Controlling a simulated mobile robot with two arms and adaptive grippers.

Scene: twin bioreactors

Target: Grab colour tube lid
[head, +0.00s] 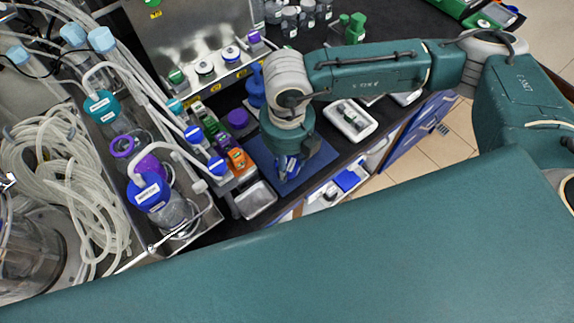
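My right arm comes in from the right, and its gripper (288,168) points down over a blue mat (262,150) on the dark bench. The fingers are small and partly hidden by the wrist, so I cannot tell whether they hold anything. Left of it is a row of small coloured items, among them an orange one (238,159) and a green one (197,109). A purple lid (238,118) is just behind the mat. I cannot tell which is the task's lid. My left gripper is out of view.
At the left, a metal tray (165,245) holds bottles with a teal cap (101,105) and a blue cap (148,192), with tubing. A white tray (350,121) lies to the right.

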